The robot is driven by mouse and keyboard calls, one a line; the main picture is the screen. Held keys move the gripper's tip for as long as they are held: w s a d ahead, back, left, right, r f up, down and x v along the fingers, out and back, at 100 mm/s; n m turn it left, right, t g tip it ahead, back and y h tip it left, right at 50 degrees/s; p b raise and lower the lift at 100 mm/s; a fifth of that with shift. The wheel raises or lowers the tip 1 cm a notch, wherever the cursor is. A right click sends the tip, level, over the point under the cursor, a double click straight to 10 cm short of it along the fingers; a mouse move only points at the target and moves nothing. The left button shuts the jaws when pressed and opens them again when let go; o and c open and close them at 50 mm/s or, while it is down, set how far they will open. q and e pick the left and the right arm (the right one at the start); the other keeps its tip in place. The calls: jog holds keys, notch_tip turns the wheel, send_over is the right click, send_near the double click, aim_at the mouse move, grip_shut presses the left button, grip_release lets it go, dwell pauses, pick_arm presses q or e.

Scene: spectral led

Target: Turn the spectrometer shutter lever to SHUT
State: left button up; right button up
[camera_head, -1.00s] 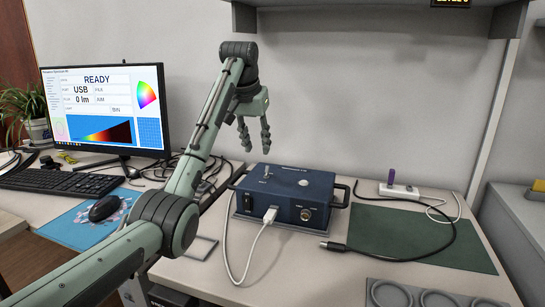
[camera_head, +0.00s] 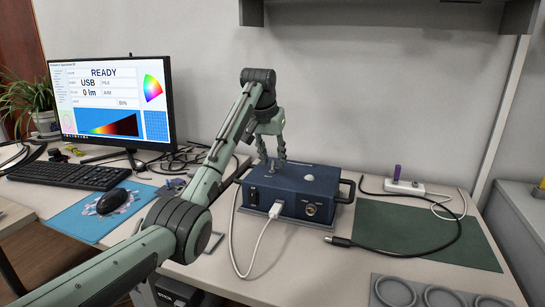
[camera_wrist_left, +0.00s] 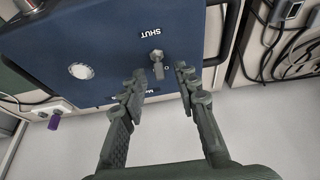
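The spectrometer, a dark blue box (camera_head: 325,186), stands on the bench in the head view; its top also fills the upper wrist view (camera_wrist_left: 100,35). Another label beside the lever is mostly hidden by a finger. My left gripper (camera_head: 272,163) is low over the box's top left part. In the wrist view its open fingers (camera_wrist_left: 160,82) are on either side of the lever, with gaps visible. My right gripper is out of view.
A white cable (camera_head: 262,240) plugs into the box front. A white dome (camera_wrist_left: 81,71) is on the box top. A monitor (camera_head: 110,100) and keyboard (camera_head: 68,174) are at left. A green mat (camera_head: 415,232) and black cable lie at right.

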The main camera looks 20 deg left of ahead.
aim_at(273, 163)
pick_arm(q)
grip_shut()
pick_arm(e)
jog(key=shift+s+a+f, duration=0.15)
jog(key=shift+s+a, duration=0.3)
pick_arm(q)
jog(key=t, duration=0.1)
jog(key=s+t+b, duration=0.1)
jog(key=t, duration=0.2)
jog(key=shift+s+f+t+b, duration=0.25)
jog(key=shift+s+t+b, duration=0.05)
jog(key=shift+s+b, duration=0.05)
jog(key=shift+s+t, duration=0.2)
jog(key=shift+t, duration=0.2)
jog(key=t+b, duration=0.2)
jog(key=s+t+b, duration=0.1)
jog(key=t, duration=0.1)
jog(key=shift+f, duration=0.35)
jog(key=shift+s+a+t+b, duration=0.1)
jog(key=shift+s+t+b, duration=0.05)
jog(key=shift+t+b, duration=0.25)
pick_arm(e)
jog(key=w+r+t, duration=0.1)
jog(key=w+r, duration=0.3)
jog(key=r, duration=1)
pick_arm(q)
jog(key=shift+o, duration=0.2)
grip_release()
